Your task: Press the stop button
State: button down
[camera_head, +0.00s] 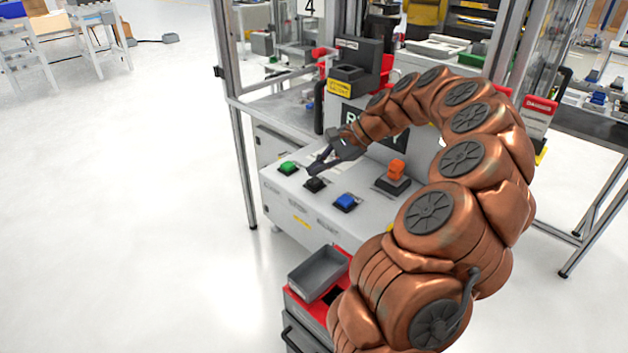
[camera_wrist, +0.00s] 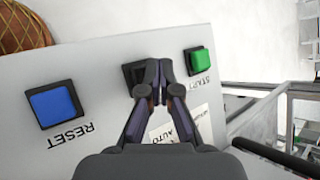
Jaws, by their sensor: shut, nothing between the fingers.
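A light grey control box (camera_head: 290,212) carries a row of square buttons. The green button (camera_head: 288,168) is marked START in the wrist view (camera_wrist: 200,62). The blue button (camera_head: 346,202) is marked RESET in the wrist view (camera_wrist: 54,105). Between them is a black button (camera_head: 316,185), partly hidden behind my fingers in the wrist view (camera_wrist: 130,72); I see no readable STOP label. My gripper (camera_head: 311,171) is shut and empty, its fingertips over or just beside the black button in the wrist view (camera_wrist: 158,68). I cannot tell whether they touch it.
An orange switch (camera_head: 397,170) stands on the box to the right of the blue button. A grey bin (camera_head: 318,273) sits on a red cart below the box. A metal frame post (camera_head: 240,160) rises at the left.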

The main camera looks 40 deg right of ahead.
aim_at(315, 181)
jog(key=shift+r, duration=0.1)
jog(key=shift+r+p, duration=1.15)
jog(key=shift+r, duration=1.3)
jog(key=shift+a, duration=0.3)
jog(key=s+a+r+n+g+h, duration=0.15)
jog(key=s+a+n, duration=0.35)
jog(key=a, duration=0.6)
jog(key=s+a+n+g, duration=0.3)
jog(key=s+a+n, duration=0.15)
jog(key=a, duration=0.65)
jog(key=s+a+f+n+g+h, duration=0.1)
jog(key=s+f+n, duration=0.3)
jog(key=s, duration=0.6)
jog(key=s+a+f+n+g+h, duration=0.1)
jog(key=s+f+n+g+h, duration=0.1)
jog(key=s, duration=0.9)
notch_tip(315, 181, down, 3)
jog(key=shift+s+a+r+n+h, duration=0.1)
jog(key=shift+s+a+n+h, duration=0.1)
jog(key=shift+n+h, duration=0.85)
